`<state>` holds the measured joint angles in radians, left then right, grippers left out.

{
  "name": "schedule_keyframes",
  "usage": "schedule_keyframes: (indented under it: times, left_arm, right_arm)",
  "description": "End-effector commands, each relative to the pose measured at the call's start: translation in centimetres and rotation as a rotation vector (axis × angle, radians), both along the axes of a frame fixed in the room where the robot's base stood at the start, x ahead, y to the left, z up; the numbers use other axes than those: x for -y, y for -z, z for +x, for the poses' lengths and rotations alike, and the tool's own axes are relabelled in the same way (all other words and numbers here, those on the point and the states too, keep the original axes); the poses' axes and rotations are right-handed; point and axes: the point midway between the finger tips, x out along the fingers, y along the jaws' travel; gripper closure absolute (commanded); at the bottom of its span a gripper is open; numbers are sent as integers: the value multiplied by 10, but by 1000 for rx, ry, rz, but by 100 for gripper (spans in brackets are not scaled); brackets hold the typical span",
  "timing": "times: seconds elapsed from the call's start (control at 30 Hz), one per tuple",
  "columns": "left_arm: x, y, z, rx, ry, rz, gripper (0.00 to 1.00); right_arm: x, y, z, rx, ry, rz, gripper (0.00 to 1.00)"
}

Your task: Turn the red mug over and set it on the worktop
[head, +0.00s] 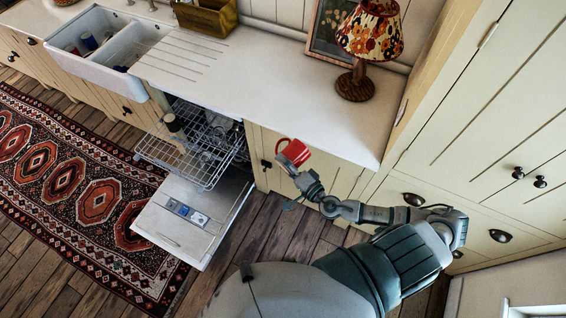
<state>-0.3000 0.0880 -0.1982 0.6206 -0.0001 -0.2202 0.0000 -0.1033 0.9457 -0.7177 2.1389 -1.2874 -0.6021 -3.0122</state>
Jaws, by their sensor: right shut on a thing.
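The red mug (296,151) is held in front of the worktop's front edge, beside the open dishwasher. My right gripper (290,162) is shut on the red mug; its arm comes in from the lower right. Which way up the mug is, I cannot tell for sure. The white worktop (270,85) runs along the wall behind the mug, with a bare stretch right behind it. My left gripper is not in view.
The dishwasher door (190,222) is down and its rack (190,150) with dishes is pulled out, left of the mug. A lamp (368,45) and a picture frame stand at the worktop's back right. A tall cupboard (480,110) bounds the right side.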

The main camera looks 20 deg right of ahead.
Motion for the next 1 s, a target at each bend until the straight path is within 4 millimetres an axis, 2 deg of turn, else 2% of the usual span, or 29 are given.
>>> schedule_keyframes:
  times: [0.23, 0.57, 0.9, 1.0]
  left_arm:
    - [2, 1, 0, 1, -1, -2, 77]
    - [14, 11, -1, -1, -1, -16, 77]
    - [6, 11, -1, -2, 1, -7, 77]
    - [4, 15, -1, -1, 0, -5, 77]
  right_arm:
    - [0, 0, 0, -7, 1, 24, 79]
    - [-3, 0, 0, -172, 2, 527, 79]
    - [0, -1, 0, -191, 2, 590, 79]
    - [0, 1, 0, -231, 2, 709, 79]
